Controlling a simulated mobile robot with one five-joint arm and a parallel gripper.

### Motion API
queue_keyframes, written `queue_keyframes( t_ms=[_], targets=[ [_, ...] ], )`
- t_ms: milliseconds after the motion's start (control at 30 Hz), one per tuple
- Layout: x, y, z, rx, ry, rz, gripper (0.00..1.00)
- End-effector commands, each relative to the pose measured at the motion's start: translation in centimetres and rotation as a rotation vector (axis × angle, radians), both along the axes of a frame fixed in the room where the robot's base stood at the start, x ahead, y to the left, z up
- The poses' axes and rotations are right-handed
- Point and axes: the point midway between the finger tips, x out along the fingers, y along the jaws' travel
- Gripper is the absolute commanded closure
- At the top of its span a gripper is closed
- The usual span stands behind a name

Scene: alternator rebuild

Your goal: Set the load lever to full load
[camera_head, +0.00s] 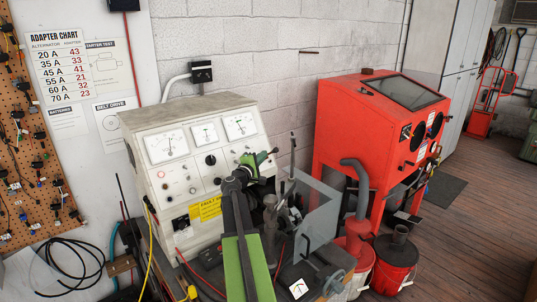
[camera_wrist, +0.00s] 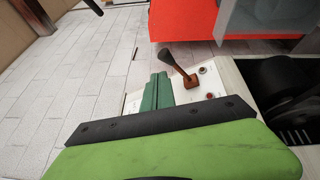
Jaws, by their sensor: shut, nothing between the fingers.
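The load lever (camera_wrist: 178,66) shows in the wrist view as a dark handle on a brown base, standing at a slant on the pale panel of the test bench. My gripper (camera_wrist: 158,90) has its green fingers together and empty. In that view the fingers lie just left of the lever's base, with a small gap seeming to show between them; whether they touch is hard to tell. In the head view my gripper (camera_head: 257,160) is at the right side of the bench front (camera_head: 180,185). My arm and gripper hide the lever there, so its setting cannot be read.
The bench carries several gauges (camera_head: 204,134) and a black knob (camera_head: 211,160). A grey guard (camera_head: 318,205) and a red cabinet (camera_head: 350,120) stand to the right. Cables (camera_head: 75,262) hang at the left.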

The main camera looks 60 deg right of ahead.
Motion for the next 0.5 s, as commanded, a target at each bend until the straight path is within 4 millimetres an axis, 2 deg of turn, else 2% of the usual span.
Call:
queue_keyframes(
  t_ms=[33,233,333,500],
  targets=[
    [2.1,0.2,-0.1,0.001,-0.132,-0.036,1.00],
    [5.5,3.1,0.7,-0.054,-0.630,-0.160,1.00],
    [6.2,4.2,1.0,-0.084,-0.773,-0.185,1.00],
    [6.4,4.8,1.2,-0.103,-0.848,-0.196,1.00]
  ],
)
